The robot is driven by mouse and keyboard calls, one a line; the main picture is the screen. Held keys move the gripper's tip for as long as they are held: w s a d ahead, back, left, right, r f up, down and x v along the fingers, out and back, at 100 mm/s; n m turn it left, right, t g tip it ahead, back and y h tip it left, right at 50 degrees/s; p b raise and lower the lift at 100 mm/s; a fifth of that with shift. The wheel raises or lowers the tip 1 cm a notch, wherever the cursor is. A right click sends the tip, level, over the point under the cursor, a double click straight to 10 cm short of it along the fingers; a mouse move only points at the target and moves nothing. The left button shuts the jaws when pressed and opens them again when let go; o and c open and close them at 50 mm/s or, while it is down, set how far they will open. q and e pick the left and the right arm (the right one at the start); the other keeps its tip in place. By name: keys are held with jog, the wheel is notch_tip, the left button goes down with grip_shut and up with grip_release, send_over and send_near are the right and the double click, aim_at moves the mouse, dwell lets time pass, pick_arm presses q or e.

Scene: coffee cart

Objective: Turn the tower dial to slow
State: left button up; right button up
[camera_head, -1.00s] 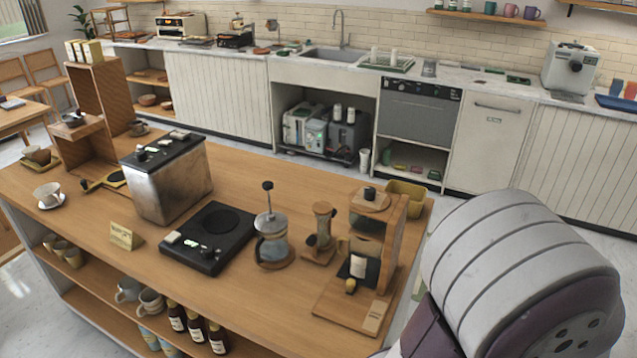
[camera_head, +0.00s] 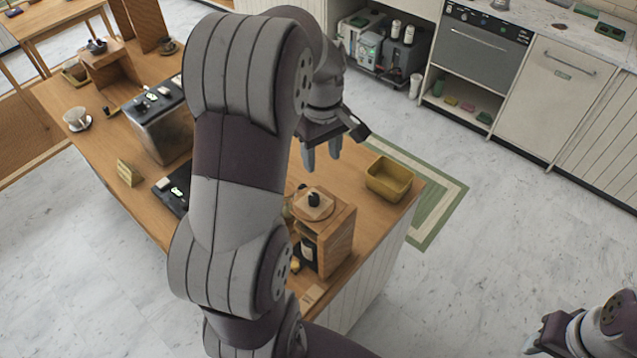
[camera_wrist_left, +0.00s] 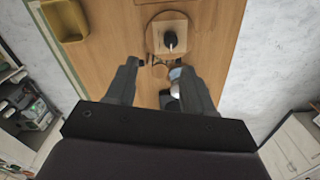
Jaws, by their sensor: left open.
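The wooden tower (camera_head: 338,240) stands at the right end of the counter. Its dial, a black knob (camera_head: 314,199), sits on the round wooden plate on top. In the left wrist view the dial (camera_wrist_left: 170,40) shows from above with a small pale mark; any speed labels are too small to read. My left gripper (camera_head: 322,156) is open and empty above the counter, behind the tower and apart from it. In the left wrist view its fingertips (camera_wrist_left: 155,68) lie just below the dial in the picture. My right gripper (camera_head: 552,338) is partly in view at the lower right, over the floor.
A yellow bin (camera_head: 389,180) stands on the counter right of the tower. A steel machine (camera_head: 163,125) and a small sign (camera_head: 129,172) stand left of my arm. My left arm hides the middle of the counter.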

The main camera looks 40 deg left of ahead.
pick_arm(q)
jog(key=s+a+f+b, duration=0.1)
jog(key=s+b, duration=0.1)
send_over(314, 196)
jog(key=s, duration=0.1)
jog(key=shift+n, duration=0.4)
notch_tip(314, 196, down, 4)
jog(key=shift+d+f+b, duration=0.1)
jog(key=shift+f+b, duration=0.15)
jog(key=shift+b, duration=0.05)
jog(key=f, duration=0.1)
jog(key=w+f, duration=0.1)
jog(key=f, duration=0.1)
jog(key=f+p, duration=0.1)
jog(key=f, duration=0.1)
jog(key=shift+w, duration=0.25)
jog(key=shift+s+f, duration=0.2)
jog(key=shift+f, duration=0.15)
jog(key=shift+s+f, duration=0.15)
jog(key=shift+s, duration=0.2)
jog(key=shift+w, duration=0.2)
jog(key=shift+w+f, duration=0.1)
jog(key=c, duration=0.4)
grip_shut()
pick_arm(e)
jog(key=shift+s+f, duration=0.25)
jog(key=shift+s, duration=0.25)
jog(key=shift+s+f, duration=0.2)
jog(key=shift+s, duration=0.25)
